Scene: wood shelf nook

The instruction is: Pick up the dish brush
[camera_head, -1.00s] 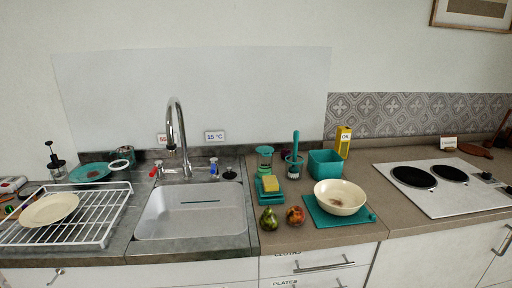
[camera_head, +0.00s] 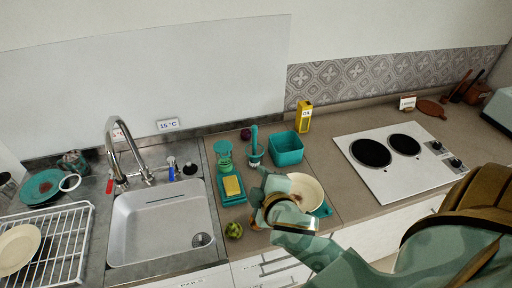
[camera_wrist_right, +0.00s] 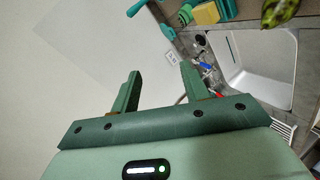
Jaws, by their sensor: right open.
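The dish brush (camera_head: 254,139) is teal and stands upright, handle up, in a small holder on the counter, between a teal soap dispenser (camera_head: 224,157) and a teal square bin (camera_head: 286,149). My right gripper (camera_head: 265,183) is in front of the brush, nearer to me and apart from it, over the front of the counter. It hides part of the cream bowl. In the right wrist view its two fingers (camera_wrist_right: 160,88) are spread with nothing held between them. I cannot make out the brush surely in that view. My left gripper is not in view.
A yellow sponge (camera_head: 232,186) lies on a teal tray left of the gripper. A green pepper-like item (camera_head: 234,230) is at the counter front. The cream bowl (camera_head: 308,188) is right of the gripper. The sink (camera_head: 160,225) and hob (camera_head: 388,160) flank this area.

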